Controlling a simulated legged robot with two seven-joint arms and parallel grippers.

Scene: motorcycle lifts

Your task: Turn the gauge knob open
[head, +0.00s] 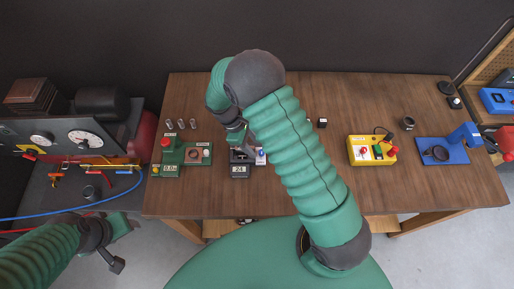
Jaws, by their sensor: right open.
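A small dark device with a lit display (240,170) stands on the table, left of the middle. A blue knob-like part (261,154) shows at its right side; I cannot tell for certain that this is the gauge knob. My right arm reaches across the middle of the view and bends down at the far end. My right gripper (238,140) is open just above or at the back of the dark device, partly hidden by my arm; contact cannot be made out. My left gripper (117,246) is at the lower left, off the table, away from the device.
A green device (170,170) with a red button stands left of the dark one. A yellow box (371,150) and a blue fixture (444,150) are on the right. A panel with round dials (84,138), hoses and a red tank (145,135) is at far left.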

